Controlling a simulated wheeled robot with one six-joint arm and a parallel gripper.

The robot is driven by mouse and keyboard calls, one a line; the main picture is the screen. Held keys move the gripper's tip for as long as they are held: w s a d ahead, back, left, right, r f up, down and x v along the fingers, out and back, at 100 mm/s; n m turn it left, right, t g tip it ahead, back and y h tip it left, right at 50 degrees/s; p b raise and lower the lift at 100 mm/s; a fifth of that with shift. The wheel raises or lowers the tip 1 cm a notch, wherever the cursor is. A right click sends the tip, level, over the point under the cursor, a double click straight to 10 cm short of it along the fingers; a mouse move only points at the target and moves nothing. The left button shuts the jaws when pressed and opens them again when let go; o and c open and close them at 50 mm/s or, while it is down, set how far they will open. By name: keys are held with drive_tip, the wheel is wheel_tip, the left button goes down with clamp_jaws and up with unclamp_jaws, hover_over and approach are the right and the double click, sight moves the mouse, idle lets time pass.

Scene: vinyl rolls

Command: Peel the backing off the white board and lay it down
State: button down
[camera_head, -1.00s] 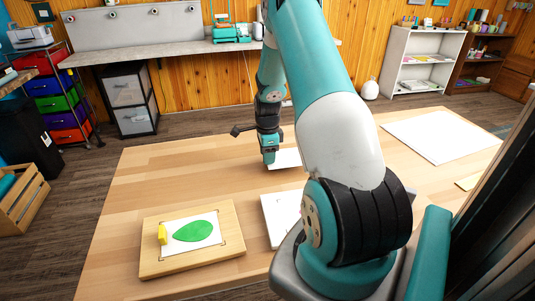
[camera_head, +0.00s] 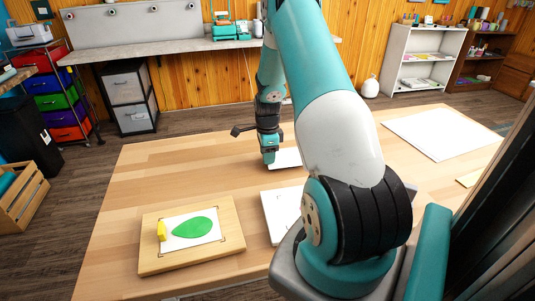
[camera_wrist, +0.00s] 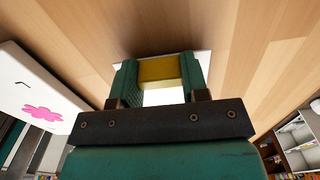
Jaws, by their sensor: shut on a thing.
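My gripper (camera_head: 269,159) is low over the middle of the table. Its fingers, seen in the wrist view (camera_wrist: 159,75), are shut on the yellow tab (camera_wrist: 157,69) of a white sheet. This backing sheet (camera_head: 289,158) is on or just above the bare wood; I cannot tell if it touches. The white board (camera_head: 275,215) lies nearer, apart from the sheet and partly hidden by my arm. In the wrist view the white board (camera_wrist: 25,75) shows a pink shape.
A wooden board (camera_head: 158,264) at the front left carries a white card with a green leaf (camera_head: 193,227) and a yellow tab (camera_head: 162,231). A large white sheet (camera_head: 440,135) lies at the right. The table's left and back left are clear.

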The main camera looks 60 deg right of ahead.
drive_tip(key=shift+f, duration=0.1)
drive_tip(key=shift+f+b, duration=0.35)
drive_tip(key=shift+f, duration=0.2)
drive_tip(key=shift+f, duration=0.15)
unclamp_jaws()
idle(0.6)
idle(0.4)
drive_tip(key=shift+r+p, duration=3.55)
drive_tip(key=shift+r, duration=1)
